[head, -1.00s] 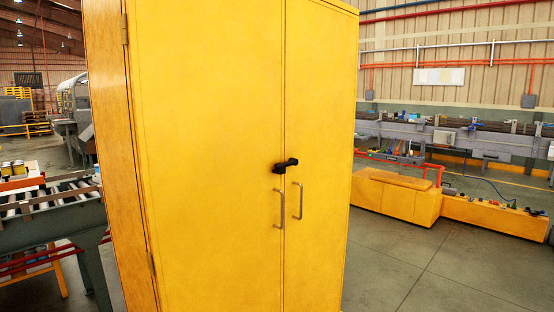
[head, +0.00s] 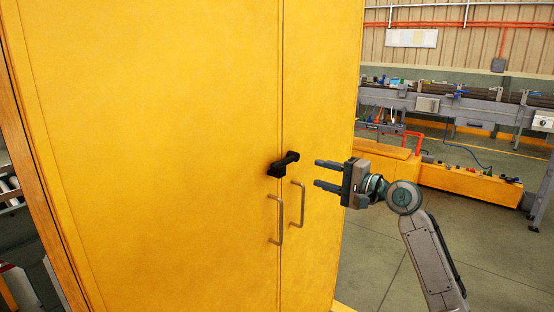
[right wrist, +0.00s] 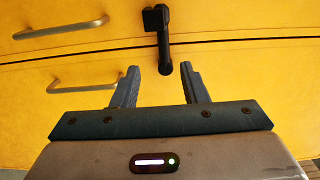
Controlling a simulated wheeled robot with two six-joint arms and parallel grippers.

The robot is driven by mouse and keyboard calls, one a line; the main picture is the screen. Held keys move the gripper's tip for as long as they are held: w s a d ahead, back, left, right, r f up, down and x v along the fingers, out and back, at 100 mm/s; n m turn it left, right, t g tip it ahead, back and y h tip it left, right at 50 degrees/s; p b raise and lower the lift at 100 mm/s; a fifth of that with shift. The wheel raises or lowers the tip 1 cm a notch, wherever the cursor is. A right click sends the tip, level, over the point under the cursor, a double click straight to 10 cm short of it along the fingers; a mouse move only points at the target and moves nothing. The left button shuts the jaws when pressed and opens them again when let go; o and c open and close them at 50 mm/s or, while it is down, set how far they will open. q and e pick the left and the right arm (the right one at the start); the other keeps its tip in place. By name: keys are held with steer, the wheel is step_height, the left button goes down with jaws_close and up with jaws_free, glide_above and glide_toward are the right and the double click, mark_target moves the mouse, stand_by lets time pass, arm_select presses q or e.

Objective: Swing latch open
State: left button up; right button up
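A black latch (head: 282,164) sits across the seam between the two doors of a tall yellow cabinet (head: 160,120), just above the metal door handles. Its arm points to the right over the right door. My right gripper (head: 317,173) is open and empty, a short way to the right of the latch, with its fingers pointing at it. In the right wrist view the latch (right wrist: 160,40) hangs across the seam, its free end near the gap between the open fingertips (right wrist: 161,71), apart from them. My left gripper is not in view.
Two metal handles, left (head: 276,220) and right (head: 298,204), stick out below the latch. Yellow low boxes (head: 470,183) and a grey conveyor line (head: 460,112) stand behind at right. The floor (head: 385,270) right of the cabinet is open.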

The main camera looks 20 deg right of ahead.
mark_target(288, 163)
steer(key=p+x, duration=0.1)
steer(key=x, duration=0.1)
steer(key=p+x, duration=0.1)
steer(key=x, duration=0.1)
steer(key=p+x, duration=0.1)
steer(key=x, duration=0.2)
steer(key=shift+s+a+r, duration=0.1)
steer(key=shift+a+r, duration=0.15)
steer(key=shift+r, duration=0.15)
steer(key=shift+p+x, duration=0.3)
steer(key=shift+x, duration=0.9)
steer(key=shift+f, duration=0.15)
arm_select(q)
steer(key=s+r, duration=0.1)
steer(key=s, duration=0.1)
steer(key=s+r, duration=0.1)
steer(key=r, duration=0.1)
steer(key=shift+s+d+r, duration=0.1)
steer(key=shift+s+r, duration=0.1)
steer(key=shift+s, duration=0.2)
arm_select(e)
jaws_close()
